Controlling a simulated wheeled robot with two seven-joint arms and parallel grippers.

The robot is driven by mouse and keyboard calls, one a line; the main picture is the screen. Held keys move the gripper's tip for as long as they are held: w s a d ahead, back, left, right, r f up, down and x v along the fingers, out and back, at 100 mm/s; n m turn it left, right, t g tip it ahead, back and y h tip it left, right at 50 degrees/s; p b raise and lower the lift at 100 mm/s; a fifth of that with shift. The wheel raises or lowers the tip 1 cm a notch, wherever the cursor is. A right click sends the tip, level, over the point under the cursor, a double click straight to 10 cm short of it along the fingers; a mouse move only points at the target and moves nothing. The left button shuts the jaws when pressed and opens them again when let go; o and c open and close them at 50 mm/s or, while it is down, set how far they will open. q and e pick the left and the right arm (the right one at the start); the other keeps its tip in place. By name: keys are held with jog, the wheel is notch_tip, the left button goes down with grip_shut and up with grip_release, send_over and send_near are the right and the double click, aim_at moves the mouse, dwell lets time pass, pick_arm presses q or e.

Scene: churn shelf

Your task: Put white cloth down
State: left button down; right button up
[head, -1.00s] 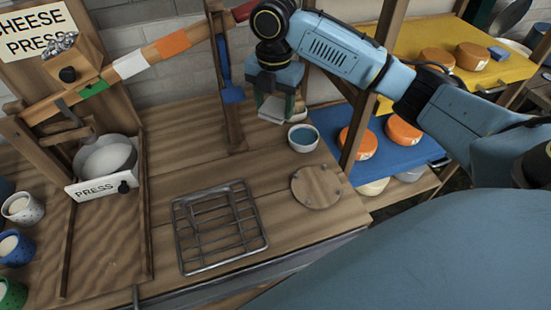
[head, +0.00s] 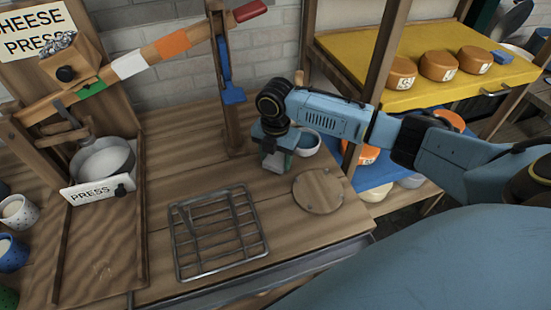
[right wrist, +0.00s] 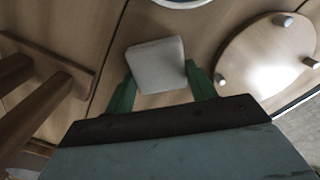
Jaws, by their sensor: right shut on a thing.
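The white cloth (right wrist: 157,66) is a small folded pad between the green fingers of my right gripper (right wrist: 162,82) in the right wrist view. In the head view my right gripper (head: 277,158) points down over the wooden bench top, left of the round wooden board, with the pale cloth (head: 275,163) partly hidden at its tip. It is shut on the cloth. I cannot tell whether the cloth touches the bench. My left gripper is not in view.
A blue-lined bowl (head: 307,142) stands just right of the gripper. The round footed board (head: 317,191) and a metal rack (head: 218,232) lie nearer. A wooden post (head: 228,100) stands behind left. Shelves with cheeses (head: 438,66) are at right.

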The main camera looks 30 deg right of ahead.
aim_at(276, 160)
jog(key=shift+f, duration=0.25)
jog(key=o, duration=0.4)
jog(key=shift+f, duration=0.1)
jog(key=o, duration=0.5)
notch_tip(276, 160, up, 12)
jog(key=shift+r+p, duration=0.2)
jog(key=shift+p, duration=0.6)
jog(key=shift+f, duration=0.1)
